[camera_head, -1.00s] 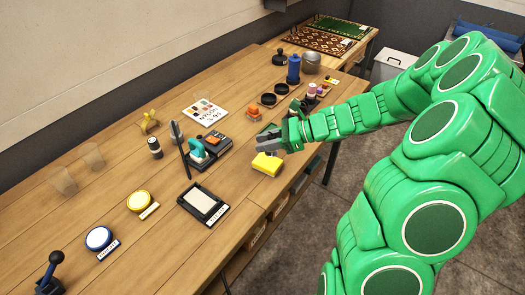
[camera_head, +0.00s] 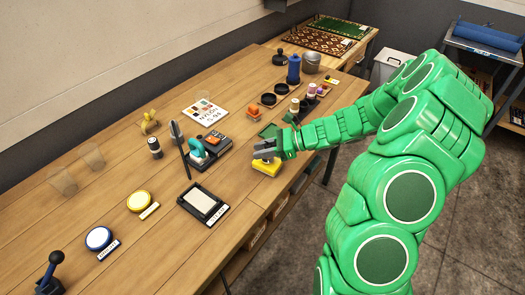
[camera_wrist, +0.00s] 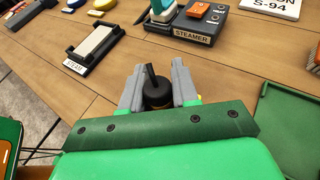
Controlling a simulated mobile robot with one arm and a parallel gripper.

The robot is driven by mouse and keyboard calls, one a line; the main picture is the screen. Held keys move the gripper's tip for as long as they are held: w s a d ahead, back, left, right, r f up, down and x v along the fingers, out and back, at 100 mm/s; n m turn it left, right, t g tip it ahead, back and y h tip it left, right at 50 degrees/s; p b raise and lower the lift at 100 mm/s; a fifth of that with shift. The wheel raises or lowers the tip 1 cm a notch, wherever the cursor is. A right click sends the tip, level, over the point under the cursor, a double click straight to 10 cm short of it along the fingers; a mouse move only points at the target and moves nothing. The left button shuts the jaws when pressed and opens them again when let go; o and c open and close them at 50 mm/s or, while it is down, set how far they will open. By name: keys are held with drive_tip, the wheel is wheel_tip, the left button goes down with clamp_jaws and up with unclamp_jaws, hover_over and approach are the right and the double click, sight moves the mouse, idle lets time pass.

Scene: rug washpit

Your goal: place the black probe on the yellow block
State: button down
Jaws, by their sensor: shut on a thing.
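My gripper (camera_wrist: 157,85) is shut on the black probe (camera_wrist: 155,94), a dark cylinder with a thin tip that shows between the grey fingers in the wrist view. In the head view my gripper (camera_head: 266,152) is over the yellow block (camera_head: 266,169) near the table's front edge and covers its upper part. Only a small yellow sliver shows beside the right finger in the wrist view. I cannot tell whether the probe touches the block. The probe is not clearly visible in the head view.
The steamer unit (camera_head: 207,152) with its teal handle stands left of the block. A black tray with a pale pad (camera_head: 203,203) lies nearer, at the lower left. A green tray (camera_wrist: 287,118) is at the right in the wrist view. Bare wood lies between them.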

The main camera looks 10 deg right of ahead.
drive_tip(key=shift+f, duration=0.25)
drive_tip(key=shift+f, duration=0.1)
drive_tip(key=c, duration=0.8)
unclamp_jaws()
drive_tip(key=shift+c, duration=0.2)
